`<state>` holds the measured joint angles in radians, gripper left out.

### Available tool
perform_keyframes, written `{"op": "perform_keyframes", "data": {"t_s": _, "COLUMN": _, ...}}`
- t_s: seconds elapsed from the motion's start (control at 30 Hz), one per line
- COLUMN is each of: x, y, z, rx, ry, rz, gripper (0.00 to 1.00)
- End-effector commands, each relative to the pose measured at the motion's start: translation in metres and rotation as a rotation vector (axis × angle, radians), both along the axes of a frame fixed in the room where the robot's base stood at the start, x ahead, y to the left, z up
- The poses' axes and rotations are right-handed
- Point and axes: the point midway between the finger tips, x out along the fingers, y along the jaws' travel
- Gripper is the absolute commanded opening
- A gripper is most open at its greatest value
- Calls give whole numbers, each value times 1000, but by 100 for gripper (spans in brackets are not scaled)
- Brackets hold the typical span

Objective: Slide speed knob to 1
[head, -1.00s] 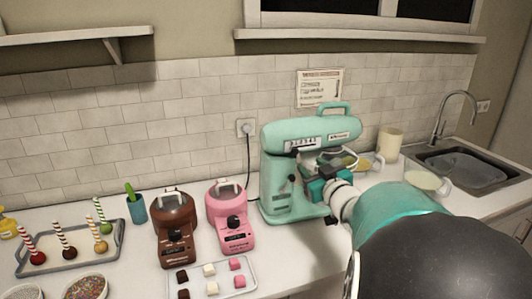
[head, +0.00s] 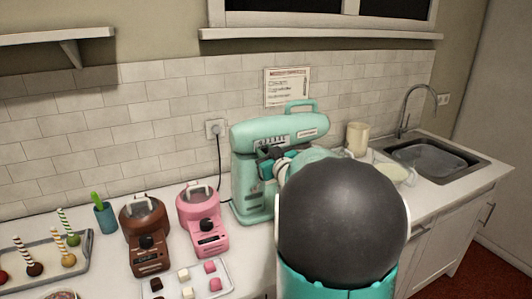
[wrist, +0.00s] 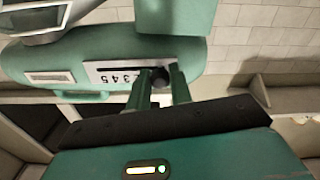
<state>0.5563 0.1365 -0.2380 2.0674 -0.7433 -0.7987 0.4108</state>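The teal stand mixer (head: 250,170) stands on the counter against the tiled wall. Its side carries a white speed scale (wrist: 120,76) with dark numerals, seen upside down in the wrist view. The round black speed knob (wrist: 160,77) is at the right end of the visible scale there. My gripper (wrist: 160,82) has one green finger on each side of the knob, with little or no visible gap. I cannot tell whether the fingers press on it. In the head view my gripper (head: 268,154) is at the mixer's head, and my arm hides the mixer's lower right.
Brown (head: 147,240) and pink (head: 203,222) small machines stand left of the mixer, with a tray of cubes (head: 228,272) in front. A teal cup (head: 105,218) is farther left. A cream canister (head: 357,138) and a sink (head: 437,158) are to the right.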

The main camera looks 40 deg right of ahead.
Motion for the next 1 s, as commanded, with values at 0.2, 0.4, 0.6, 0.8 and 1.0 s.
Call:
{"op": "perform_keyframes", "data": {"t_s": 0.2, "x": 0, "y": 0, "z": 0, "rx": 0, "ry": 0, "rz": 0, "gripper": 0}}
{"op": "perform_keyframes", "data": {"t_s": 0.4, "x": -4, "y": -14, "z": 0, "rx": -1, "ry": 1, "rz": -2, "gripper": 0}}
{"op": "perform_keyframes", "data": {"t_s": 0.6, "x": -4, "y": -13, "z": 0, "rx": 0, "ry": 0, "rz": 0, "gripper": 0}}
{"op": "perform_keyframes", "data": {"t_s": 0.8, "x": -4, "y": -13, "z": 0, "rx": 0, "ry": 0, "rz": 0, "gripper": 42}}
{"op": "perform_keyframes", "data": {"t_s": 1.0, "x": -5, "y": -12, "z": 0, "rx": 0, "ry": 0, "rz": 0, "gripper": 42}}
